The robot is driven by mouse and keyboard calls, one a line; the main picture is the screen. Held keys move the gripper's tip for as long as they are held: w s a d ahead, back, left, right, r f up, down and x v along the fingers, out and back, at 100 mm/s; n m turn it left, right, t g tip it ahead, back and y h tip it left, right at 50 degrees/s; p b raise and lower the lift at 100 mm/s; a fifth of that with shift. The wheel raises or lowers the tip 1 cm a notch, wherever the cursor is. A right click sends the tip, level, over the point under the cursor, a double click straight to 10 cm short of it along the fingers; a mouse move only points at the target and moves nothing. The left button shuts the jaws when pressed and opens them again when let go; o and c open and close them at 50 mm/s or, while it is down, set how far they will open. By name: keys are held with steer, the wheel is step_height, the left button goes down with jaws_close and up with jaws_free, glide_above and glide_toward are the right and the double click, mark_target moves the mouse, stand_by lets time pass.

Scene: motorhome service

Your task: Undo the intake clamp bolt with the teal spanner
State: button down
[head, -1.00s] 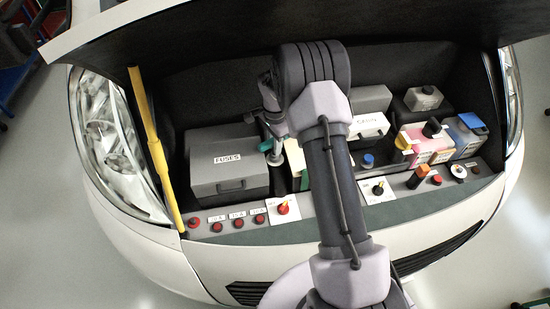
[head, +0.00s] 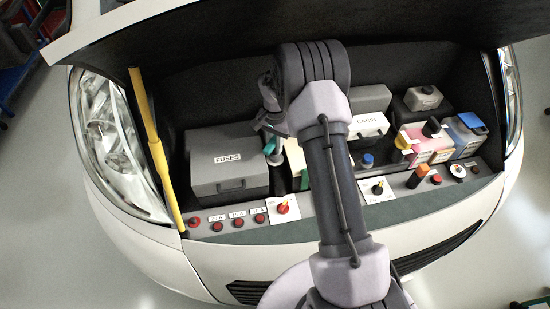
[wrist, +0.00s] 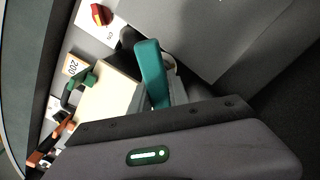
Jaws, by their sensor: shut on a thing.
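The teal spanner (head: 269,146) is in my gripper (head: 270,129), left of my arm in the open engine bay. In the wrist view the teal spanner (wrist: 151,68) stretches away from the gripper body (wrist: 160,125). My gripper is shut on it; the fingertips themselves are hard to make out. A pale round part (head: 277,159) sits just below the spanner in the head view. The spanner partly covers it in the wrist view. I cannot tell whether the spanner's jaw is on the intake clamp bolt; the bolt is not clearly seen.
A grey fuse box (head: 228,172) stands close on the left. A cream block (wrist: 100,95) with a green fitting (wrist: 78,88) is beside the spanner. A red switch (head: 283,208) is on the front ledge. A yellow prop (head: 152,145) holds the hood up at the left.

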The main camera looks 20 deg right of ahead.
mark_target(275, 139)
steer(key=n, duration=0.4)
steer(key=shift+r, duration=0.1)
stand_by(0.3)
steer(key=shift+r+p, duration=1.1)
steer(key=shift+r, duration=0.55)
step_height(275, 139, up, 4)
steer(key=shift+r+p, duration=0.1)
steer(key=shift+p, duration=1.1)
